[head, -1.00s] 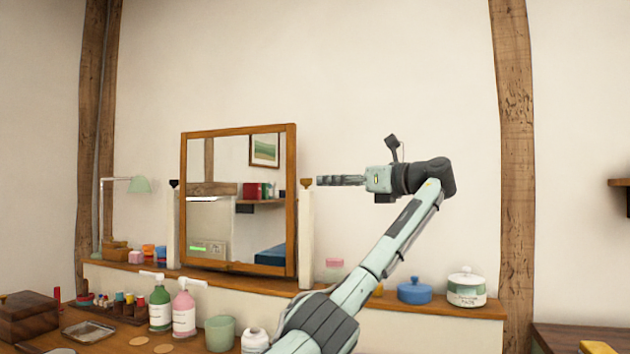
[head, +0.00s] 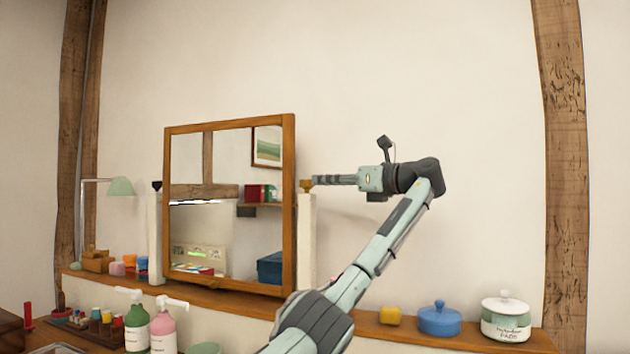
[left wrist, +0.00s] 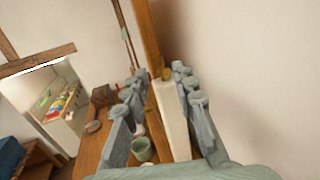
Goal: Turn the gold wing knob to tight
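The gold wing knob (head: 305,185) sits at the top of the white right-hand post beside the wood-framed mirror (head: 290,205). It also shows in the left wrist view (left wrist: 166,74), above the pale post (left wrist: 172,115). My left gripper (head: 315,180) comes at the knob from the right, level with it, its fingertips very close to it. In the left wrist view the fingers (left wrist: 155,82) are apart, with the knob in the gap near their tips. I cannot tell whether they touch it. My right gripper is not in view.
A dark knob (head: 157,185) tops the left post. Pump bottles (head: 163,330) stand below at the front. The wall right of the mirror is clear.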

